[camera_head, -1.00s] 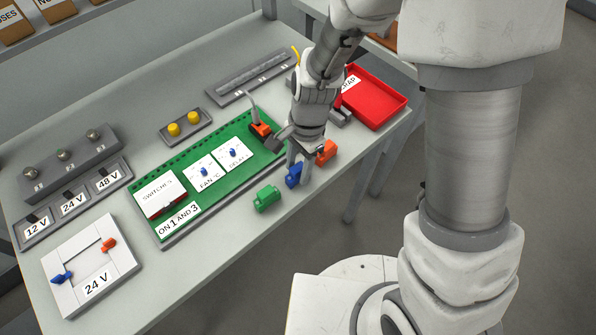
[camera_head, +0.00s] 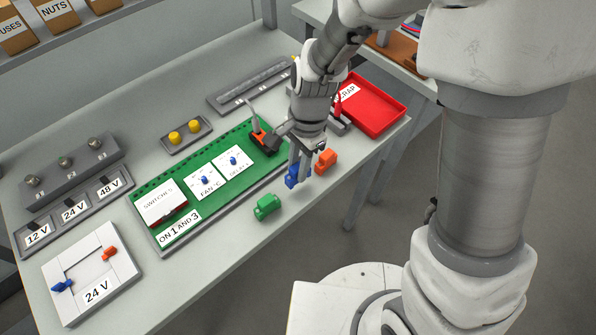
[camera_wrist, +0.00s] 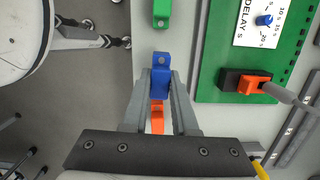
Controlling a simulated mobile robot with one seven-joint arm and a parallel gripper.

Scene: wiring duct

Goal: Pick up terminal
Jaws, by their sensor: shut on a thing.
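Three terminals stand near the table's front edge: a green one (camera_head: 267,207), a blue one (camera_head: 292,179) and an orange one (camera_head: 326,160). My gripper (camera_head: 299,174) points down at the blue terminal and is shut on it. In the wrist view the blue terminal (camera_wrist: 160,80) sits between the two fingers (camera_wrist: 160,84). The green terminal (camera_wrist: 162,10) is beyond the fingertips there, and the orange terminal (camera_wrist: 157,121) shows between the fingers nearer the palm. I cannot tell whether the blue terminal is clear of the table.
The green board (camera_head: 227,212) with switch and dial cards lies left of my gripper, an orange and black piece (camera_head: 262,138) at its far corner. A red scrap tray (camera_head: 385,122) stands at the back right. The 24 V frame (camera_head: 60,297) is at the front left.

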